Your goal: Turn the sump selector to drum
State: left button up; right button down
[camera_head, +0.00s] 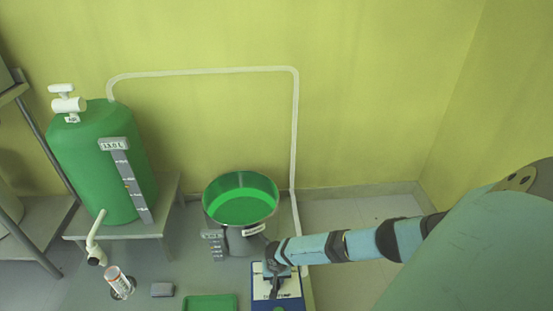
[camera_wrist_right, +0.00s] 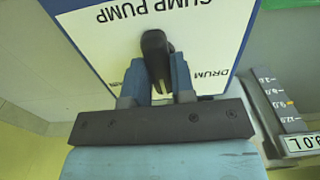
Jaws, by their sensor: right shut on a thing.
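The sump pump panel (camera_head: 290,294) is a white plate with a blue border at the bottom centre of the head view. It also fills the top of the right wrist view (camera_wrist_right: 100,40), upside down, reading "SUMP PUMP" with a "DRUM" label. The black selector handle (camera_wrist_right: 154,48) stands out from the panel. My right gripper (camera_wrist_right: 160,80) has its blue fingers on both sides of the handle and is shut on it. A second label beside the handle is partly hidden by a finger. Which label the handle points to is unclear. My left gripper is not in view.
A green tank (camera_head: 85,160) marked 13.0 L stands on a grey table at left. A round green-filled vessel (camera_head: 240,205) stands just behind the panel. A white pipe (camera_head: 200,72) runs along the wall. A green tray (camera_head: 209,303) lies left of the panel.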

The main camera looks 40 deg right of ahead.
jog(key=shift+r+n+p, duration=0.2)
jog(key=shift+n+p, duration=0.5)
jog(key=shift+p, duration=0.4)
jog(key=shift+f+n+p, duration=0.15)
jog(key=shift+n+p, duration=0.25)
jog(key=shift+n, duration=1.5)
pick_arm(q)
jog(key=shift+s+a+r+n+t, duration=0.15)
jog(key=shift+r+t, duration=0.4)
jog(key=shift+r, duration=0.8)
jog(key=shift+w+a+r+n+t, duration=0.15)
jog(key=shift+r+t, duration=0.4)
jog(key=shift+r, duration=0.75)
pick_arm(e)
jog(key=shift+n, duration=1.7)
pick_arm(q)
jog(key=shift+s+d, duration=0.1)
pick_arm(e)
jog(key=c, duration=1)
grip_release()
jog(key=shift+o, duration=0.2)
